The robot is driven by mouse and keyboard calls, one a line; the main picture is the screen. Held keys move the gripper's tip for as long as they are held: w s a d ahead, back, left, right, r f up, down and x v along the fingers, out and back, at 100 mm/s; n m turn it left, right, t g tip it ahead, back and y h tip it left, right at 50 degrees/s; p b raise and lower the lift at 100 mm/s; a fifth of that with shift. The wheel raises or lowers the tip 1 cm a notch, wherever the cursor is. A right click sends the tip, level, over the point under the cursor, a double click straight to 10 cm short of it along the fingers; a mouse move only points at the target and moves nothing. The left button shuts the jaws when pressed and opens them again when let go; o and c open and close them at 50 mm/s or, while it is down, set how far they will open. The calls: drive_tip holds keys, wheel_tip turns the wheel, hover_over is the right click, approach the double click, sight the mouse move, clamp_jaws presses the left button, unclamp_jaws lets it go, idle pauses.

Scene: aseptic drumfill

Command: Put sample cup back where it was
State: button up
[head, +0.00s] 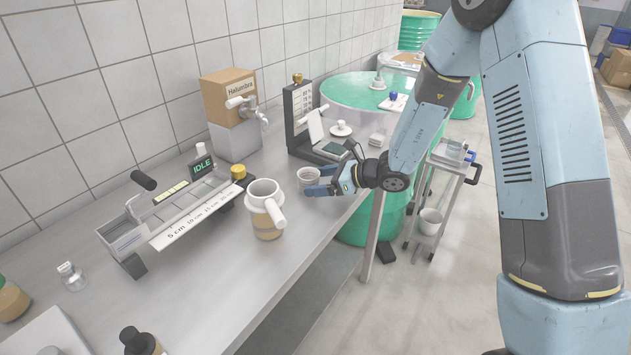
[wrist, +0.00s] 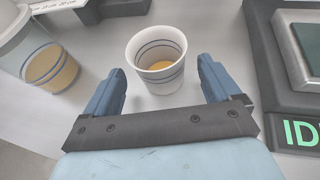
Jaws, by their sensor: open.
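The sample cup (head: 308,178) is a small white cup standing upright on the grey bench, right of a larger handled jug. In the wrist view the cup (wrist: 157,58) shows dark rings and some amber liquid inside. My gripper (head: 318,186) is low over the bench at the cup's right side. In the wrist view my gripper (wrist: 162,88) is open, with blue fingers either side of the near part of the cup. A gap shows between the cup and each finger.
The handled jug (head: 265,212) with amber liquid stands close to the cup; it also shows in the wrist view (wrist: 45,65). A dark device with a screen (head: 332,149) is behind the gripper. A measuring trough (head: 180,210) lies left. The bench's front edge is near.

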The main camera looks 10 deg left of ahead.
drive_tip(key=v, duration=1.2)
drive_tip(key=s+d+r+n+g+h, duration=0.2)
drive_tip(key=s+d+r+n+h, duration=0.2)
drive_tip(key=s+d+r+n, duration=0.6)
drive_tip(key=s+d+r+n+t+h, duration=0.5)
drive_tip(key=s+d+r+n+h, duration=0.4)
drive_tip(key=s+d+r, duration=0.3)
drive_tip(key=s+d, duration=0.2)
drive_tip(key=d, duration=0.2)
drive_tip(key=shift+s+r+n+t, duration=0.2)
drive_tip(key=shift+n+t, duration=0.1)
drive_tip(key=shift+t, duration=0.1)
